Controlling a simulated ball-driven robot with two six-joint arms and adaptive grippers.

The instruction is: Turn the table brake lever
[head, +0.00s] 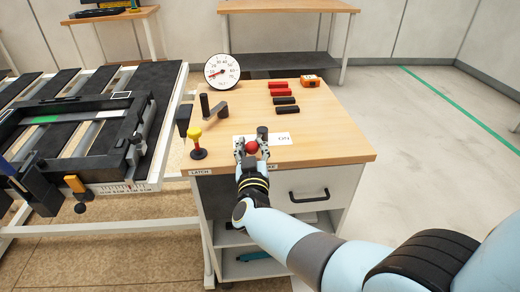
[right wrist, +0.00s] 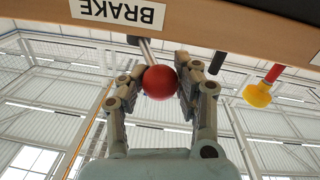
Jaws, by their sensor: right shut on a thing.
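The brake lever has a red ball knob (head: 252,147) at the front edge of the wooden cabinet top. In the right wrist view the red knob (right wrist: 160,82) sits on a grey metal rod (right wrist: 146,50) beside the BRAKE label (right wrist: 118,11). My right gripper (head: 252,150) is shut on the knob, with one finger on each side of it. It also shows in the right wrist view (right wrist: 159,84). My left gripper is not in view.
A yellow-topped knob (head: 195,134) stands near the LATCH label (head: 201,172). A crank handle (head: 213,108), a dial (head: 222,71), red and black bars (head: 284,100) and an orange box (head: 310,81) sit on the cabinet top (head: 335,140). The slatted table (head: 165,90) stands at left.

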